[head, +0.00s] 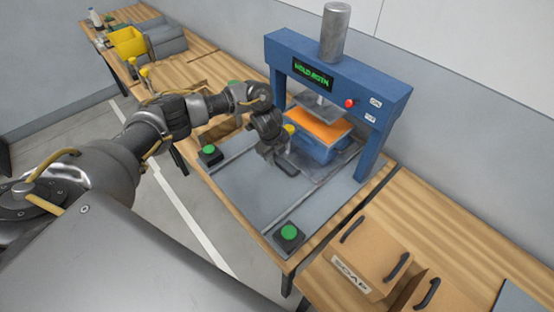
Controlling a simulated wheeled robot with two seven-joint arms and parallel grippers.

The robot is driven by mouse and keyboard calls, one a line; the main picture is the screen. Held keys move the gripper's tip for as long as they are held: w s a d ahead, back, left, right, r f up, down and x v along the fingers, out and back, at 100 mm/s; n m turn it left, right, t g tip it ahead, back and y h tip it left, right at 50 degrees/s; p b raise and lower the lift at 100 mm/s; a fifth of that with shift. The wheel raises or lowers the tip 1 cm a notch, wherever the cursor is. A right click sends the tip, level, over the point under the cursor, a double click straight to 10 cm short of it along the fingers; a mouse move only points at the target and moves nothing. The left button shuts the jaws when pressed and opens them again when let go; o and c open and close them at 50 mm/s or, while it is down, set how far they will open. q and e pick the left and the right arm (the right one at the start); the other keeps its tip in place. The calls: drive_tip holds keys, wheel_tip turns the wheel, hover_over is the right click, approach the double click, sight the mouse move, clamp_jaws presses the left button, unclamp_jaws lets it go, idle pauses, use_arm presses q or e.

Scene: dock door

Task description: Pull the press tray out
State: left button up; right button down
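The blue press (290,45) stands on the wooden workbench, with a steel cylinder on top and a lit green display. Inside its frame sits the blue press tray (318,150) with an orange piece (320,128) in it, under the grey press plate (313,106). A dark handle (286,168) shows at the tray's front. My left gripper (271,152) points down right at the front of the tray, close to the handle. Its fingertips are small and dark here, so I cannot tell whether they touch or grip the handle. My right gripper is not in view.
Two green buttons stand on dark boxes, one left (209,153) and one near (289,236) on the grey plate (245,195). A red button (349,103) is on the press. Yellow (127,42) and grey bins stand far left.

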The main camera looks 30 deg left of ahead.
use_arm(q)
drive_tip(key=shift+w+f, duration=0.15)
drive_tip(key=shift+f, duration=1.3)
clamp_jaws()
